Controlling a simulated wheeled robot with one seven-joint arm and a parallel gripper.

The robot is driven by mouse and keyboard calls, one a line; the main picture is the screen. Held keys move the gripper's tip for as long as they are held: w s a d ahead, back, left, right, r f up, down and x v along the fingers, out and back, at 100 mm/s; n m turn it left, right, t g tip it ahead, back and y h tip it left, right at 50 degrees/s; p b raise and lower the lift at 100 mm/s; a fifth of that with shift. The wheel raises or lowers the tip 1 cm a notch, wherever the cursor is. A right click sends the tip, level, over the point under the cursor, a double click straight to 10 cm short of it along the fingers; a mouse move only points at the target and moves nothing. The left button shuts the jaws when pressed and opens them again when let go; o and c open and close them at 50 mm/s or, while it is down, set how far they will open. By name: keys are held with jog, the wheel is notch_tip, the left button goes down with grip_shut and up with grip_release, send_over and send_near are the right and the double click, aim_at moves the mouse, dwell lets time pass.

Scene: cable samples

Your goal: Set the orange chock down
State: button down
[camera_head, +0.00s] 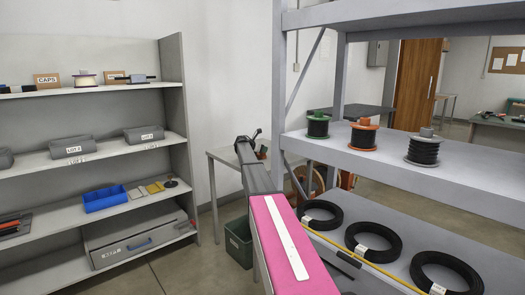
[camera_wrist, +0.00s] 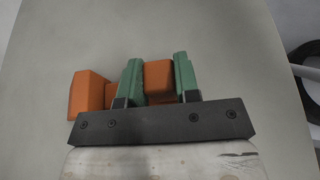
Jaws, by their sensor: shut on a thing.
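In the wrist view, my gripper (camera_wrist: 158,82) has its two green fingers closed on an orange block, the orange chock (camera_wrist: 158,80). More orange (camera_wrist: 88,94) shows left of the left finger; I cannot tell whether it is part of the same chock. A plain grey surface fills the view beyond; whether the chock touches it is unclear. In the head view, my gripper (camera_head: 250,138) is at the far end of my pink arm, over or near a small grey table (camera_head: 228,156). The chock is not clearly visible there.
A rack (camera_head: 450,184) with spools and black cable coils (camera_head: 373,241) stands close right of my arm. A green bin (camera_head: 238,243) sits on the floor below the table.

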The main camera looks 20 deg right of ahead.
jog(key=shift+f, duration=0.1)
jog(key=c, duration=0.8)
grip_release()
jog(key=shift+c, duration=0.2)
